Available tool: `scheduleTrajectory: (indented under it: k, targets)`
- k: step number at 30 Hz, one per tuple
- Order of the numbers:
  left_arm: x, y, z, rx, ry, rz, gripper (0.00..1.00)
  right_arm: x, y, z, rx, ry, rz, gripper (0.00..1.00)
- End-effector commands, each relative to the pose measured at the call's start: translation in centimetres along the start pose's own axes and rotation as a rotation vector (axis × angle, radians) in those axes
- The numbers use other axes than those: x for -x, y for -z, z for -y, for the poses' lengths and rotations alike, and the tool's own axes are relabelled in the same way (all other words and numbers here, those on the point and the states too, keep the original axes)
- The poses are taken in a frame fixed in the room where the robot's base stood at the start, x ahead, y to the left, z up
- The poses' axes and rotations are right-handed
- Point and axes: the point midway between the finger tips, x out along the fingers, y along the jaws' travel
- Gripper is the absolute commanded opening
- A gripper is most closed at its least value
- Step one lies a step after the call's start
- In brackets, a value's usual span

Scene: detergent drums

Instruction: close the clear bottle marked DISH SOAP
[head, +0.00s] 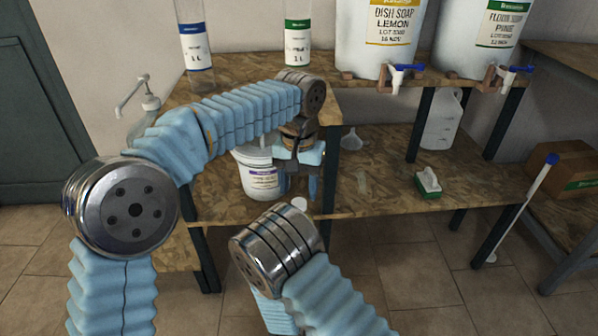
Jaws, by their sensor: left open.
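My left gripper (298,188) points down over the lower wooden shelf, its two fingers apart. A small white disc (299,203) lies just below the fingertips; I cannot tell if it is a cap. I cannot make out a clear bottle marked DISH SOAP; the arm hides part of the shelf. The DISH SOAP LEMON label is on a large white drum (375,50) on the upper shelf. My right arm comes in at the bottom; its gripper is out of view.
A white tub (254,172) stands left of the left gripper. A funnel (351,139), green-and-white brush (428,182) and clear jug (441,120) are to the right. Clear cylinders with blue (197,48) and green (297,42) labels stand above. Shelf between tub and brush is mostly clear.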

Motion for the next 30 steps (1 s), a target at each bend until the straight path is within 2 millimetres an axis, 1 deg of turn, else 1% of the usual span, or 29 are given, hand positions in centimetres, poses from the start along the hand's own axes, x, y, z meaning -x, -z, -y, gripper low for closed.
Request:
scheduleTrajectory:
  k: [3, 6, 9, 12, 19, 20, 30]
  targets:
    - [-1.8, -0.1, 0.0, -0.001, 0.000, 0.003, 0.57, -0.1, -0.2, 0.0, -0.001, 0.000, 0.005, 0.00]
    - [-2.9, 0.0, 0.0, -0.002, 0.000, 0.002, 0.57, -0.1, -0.2, 0.0, -0.001, 0.000, 0.005, 0.00]
    - [-3.5, 0.0, 0.0, -0.001, 0.000, 0.000, 0.57, -0.1, -0.2, 0.0, -0.002, 0.000, 0.005, 0.00]
    - [-3.8, 0.0, 0.0, -0.001, 0.000, 0.001, 0.57, -0.1, -0.2, 0.0, -0.001, 0.000, 0.005, 0.00]
    - [-3.9, 0.0, 0.0, -0.001, 0.000, 0.000, 0.57, -0.1, -0.2, 0.0, -0.002, 0.000, 0.005, 0.00]
    - [-3.8, 0.0, 0.0, -0.001, 0.000, 0.000, 0.54, -0.1, -0.2, 0.0, -0.001, 0.000, 0.005, 0.00]
    - [-3.8, 0.0, 0.0, -0.001, 0.000, 0.000, 0.02, -0.1, -0.2, 0.0, -0.002, 0.000, 0.005, 0.00]
